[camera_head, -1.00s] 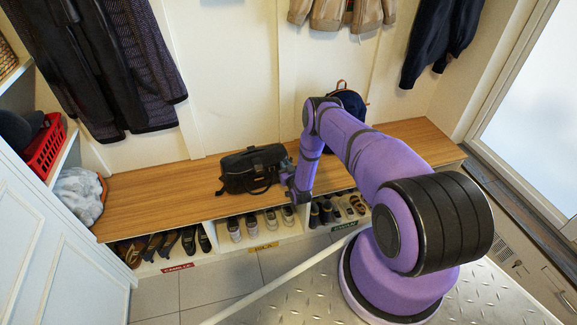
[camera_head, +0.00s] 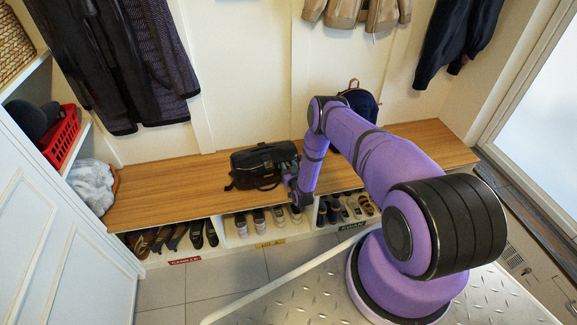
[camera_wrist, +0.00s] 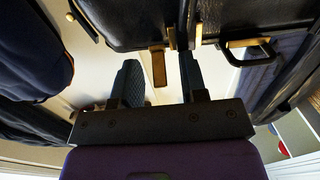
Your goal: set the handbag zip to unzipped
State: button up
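The black handbag (camera_head: 248,166) stands on the wooden bench, left of my gripper (camera_head: 288,170). In the wrist view the bag's dark side (camera_wrist: 225,15) fills the top, with a gold zip pull (camera_wrist: 158,67) hanging from it. My gripper (camera_wrist: 157,80) is open there, one finger on each side of the pull in the picture. Gaps show between pull and fingers. I cannot tell how deep the pull lies between them, or how far the zip is open. In the head view, my wrist hides the fingertips and the bag's right end.
The wooden bench (camera_head: 160,190) has free room left of the bag. A dark blue backpack (camera_head: 362,103) stands behind my arm. Shoes fill the cubbies below. Coats hang above, and a red basket (camera_head: 62,137) sits on the left shelf.

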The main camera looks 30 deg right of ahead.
jog(key=s+a, duration=0.1)
jog(key=s, duration=0.8)
jog(key=shift+s+a, duration=0.35)
jog(key=shift+a, duration=0.05)
